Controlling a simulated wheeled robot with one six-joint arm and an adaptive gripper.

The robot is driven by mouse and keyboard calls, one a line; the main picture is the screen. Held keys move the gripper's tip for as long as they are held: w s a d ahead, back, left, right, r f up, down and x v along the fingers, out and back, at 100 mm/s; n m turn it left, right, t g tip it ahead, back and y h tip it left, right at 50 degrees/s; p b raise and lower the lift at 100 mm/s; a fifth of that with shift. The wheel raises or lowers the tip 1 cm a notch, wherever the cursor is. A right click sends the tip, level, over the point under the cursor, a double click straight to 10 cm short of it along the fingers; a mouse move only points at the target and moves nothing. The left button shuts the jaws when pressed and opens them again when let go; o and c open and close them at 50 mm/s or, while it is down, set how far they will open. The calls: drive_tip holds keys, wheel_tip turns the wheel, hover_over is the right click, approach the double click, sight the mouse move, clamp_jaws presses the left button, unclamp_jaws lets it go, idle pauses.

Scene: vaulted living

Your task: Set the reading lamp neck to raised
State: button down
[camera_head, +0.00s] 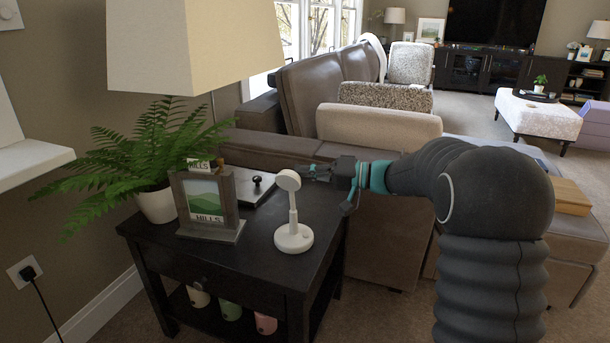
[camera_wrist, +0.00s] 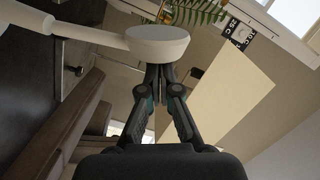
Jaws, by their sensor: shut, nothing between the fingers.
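The small white reading lamp (camera_head: 293,238) stands on the dark side table (camera_head: 262,255). Its thin neck (camera_head: 293,212) rises nearly upright from the round base to a disc-shaped head (camera_head: 288,180). My gripper (camera_head: 308,171) is shut and empty, just right of the lamp head. In the wrist view the lamp head (camera_wrist: 158,46) lies right at the tips of my closed fingers (camera_wrist: 160,70), with the neck (camera_wrist: 85,33) running off to the left. I cannot tell whether the fingertips touch the head.
A framed picture (camera_head: 207,205), a potted fern (camera_head: 155,205) and a flat silver box with a dark knob (camera_head: 245,187) share the table. A large lampshade (camera_head: 200,45) hangs above them. The sofa (camera_head: 365,215) stands close behind and right.

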drive_tip(key=shift+s+a+f+n+b, duration=0.15)
drive_tip(key=shift+s+b, duration=0.1)
drive_tip(key=shift+b, duration=0.2)
drive_tip(key=shift+s+a+n+b, duration=0.15)
drive_tip(key=shift+s+b, duration=0.1)
drive_tip(key=shift+b, duration=0.2)
drive_tip(key=shift+w+d, duration=0.1)
drive_tip(key=shift+d, duration=0.05)
